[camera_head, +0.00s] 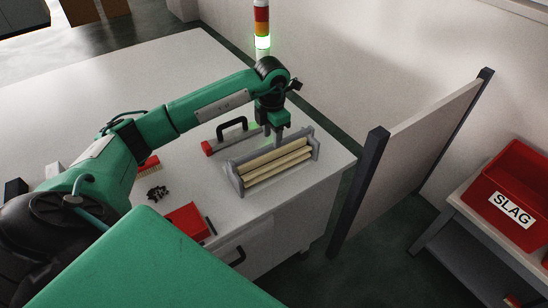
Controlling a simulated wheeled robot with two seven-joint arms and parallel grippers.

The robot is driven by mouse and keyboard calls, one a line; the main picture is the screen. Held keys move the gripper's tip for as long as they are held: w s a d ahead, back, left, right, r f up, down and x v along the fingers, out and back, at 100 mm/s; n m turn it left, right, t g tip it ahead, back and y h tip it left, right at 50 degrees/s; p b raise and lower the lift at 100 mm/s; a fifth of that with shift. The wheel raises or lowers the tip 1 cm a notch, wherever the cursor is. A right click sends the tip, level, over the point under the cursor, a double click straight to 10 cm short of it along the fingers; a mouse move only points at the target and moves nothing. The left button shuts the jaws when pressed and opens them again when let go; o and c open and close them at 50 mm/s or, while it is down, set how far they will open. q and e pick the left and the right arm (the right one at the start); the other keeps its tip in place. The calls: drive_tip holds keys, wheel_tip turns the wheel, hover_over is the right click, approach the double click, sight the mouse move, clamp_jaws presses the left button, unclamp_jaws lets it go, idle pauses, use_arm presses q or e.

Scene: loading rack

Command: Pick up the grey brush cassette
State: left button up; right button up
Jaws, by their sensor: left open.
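The grey brush cassette (234,176) stands on the white table near its right end in the head view. It is a grey frame with several cream brush rows along its length. My left gripper (274,136) points down at the cassette's far long side, near its middle. It is open, with its two fingertips close to the frame's back edge. I cannot tell whether they touch it or straddle the edge, as the cassette hides the tips' lower part. My right gripper is not in view.
A black handle (231,124) with a red-ended bar lies just behind the cassette. A red box (185,221), dark crumbs (157,192) and a hand brush (149,166) lie to the left. A panel (407,151) stands beyond the table's right edge. A red SLAG bin (516,175) is far right.

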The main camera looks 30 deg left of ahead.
sight(274, 157)
use_arm(q)
drive_tip(key=shift+f+p, duration=0.3)
drive_tip(key=shift+p, duration=0.05)
drive_tip(key=f, duration=0.1)
drive_tip(key=f+p, duration=0.2)
drive_tip(key=shift+w+d+f, duration=0.1)
drive_tip(key=shift+w+f, duration=0.05)
drive_tip(key=shift+w, duration=0.15)
drive_tip(key=shift+f, duration=0.55)
clamp_jaws()
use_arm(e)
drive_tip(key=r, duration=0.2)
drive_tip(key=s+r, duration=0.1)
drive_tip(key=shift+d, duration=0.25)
